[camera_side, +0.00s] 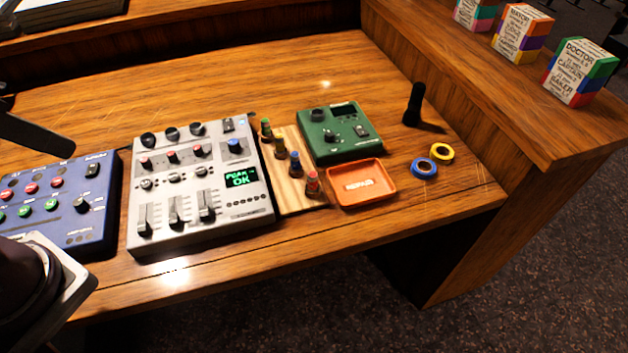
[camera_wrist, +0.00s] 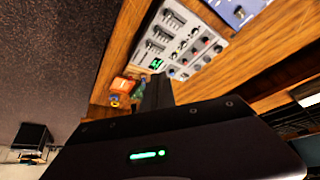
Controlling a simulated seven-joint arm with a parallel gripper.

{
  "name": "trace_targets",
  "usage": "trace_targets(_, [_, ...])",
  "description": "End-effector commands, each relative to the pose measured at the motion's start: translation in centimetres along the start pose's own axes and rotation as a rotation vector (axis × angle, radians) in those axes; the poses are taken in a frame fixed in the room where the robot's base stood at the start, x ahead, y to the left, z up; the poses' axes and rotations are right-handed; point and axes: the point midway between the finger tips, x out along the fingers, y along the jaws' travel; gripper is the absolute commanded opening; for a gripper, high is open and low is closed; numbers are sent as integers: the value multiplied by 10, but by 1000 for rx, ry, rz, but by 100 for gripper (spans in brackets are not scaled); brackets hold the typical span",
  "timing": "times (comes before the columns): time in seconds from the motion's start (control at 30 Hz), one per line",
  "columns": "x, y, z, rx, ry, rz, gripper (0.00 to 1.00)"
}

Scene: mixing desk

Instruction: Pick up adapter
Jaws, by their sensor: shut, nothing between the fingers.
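Several small upright plugs stand in a row on a light wooden strip (camera_side: 290,187): one green-topped (camera_side: 266,130), one yellowish (camera_side: 280,149), one blue-topped (camera_side: 296,164) and one red-topped (camera_side: 312,183). They look like adapters; I cannot tell which is meant. My gripper (camera_wrist: 157,90) shows in the wrist view as dark fingers, shut and empty. The fingers hide part of the desk, and the plugs are too small to make out clearly there.
A grey mixer (camera_side: 190,185) stands left of the strip, a blue mixer (camera_side: 62,190) further left. Right of the strip are a green box (camera_side: 345,143), an orange "REPAIR" tray (camera_side: 388,190), blue (camera_side: 424,168) and yellow (camera_side: 442,153) rings, and a black upright object (camera_side: 414,104).

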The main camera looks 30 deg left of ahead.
Motion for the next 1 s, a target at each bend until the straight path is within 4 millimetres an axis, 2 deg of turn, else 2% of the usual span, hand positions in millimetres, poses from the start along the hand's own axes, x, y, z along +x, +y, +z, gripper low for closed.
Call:
trace_targets(0.33, [0,0,0,0,0,0,0])
trace_targets(0.57, [0,0,0,0,0,0,45])
trace_targets(0.87, [1,0,-2,-6,-1,-3,45])
trace_targets(0.97, [18,-1,-21,-68,-6,-28,45])
trace_targets(1.0, [32,-1,-34,-115,-6,-40,45])
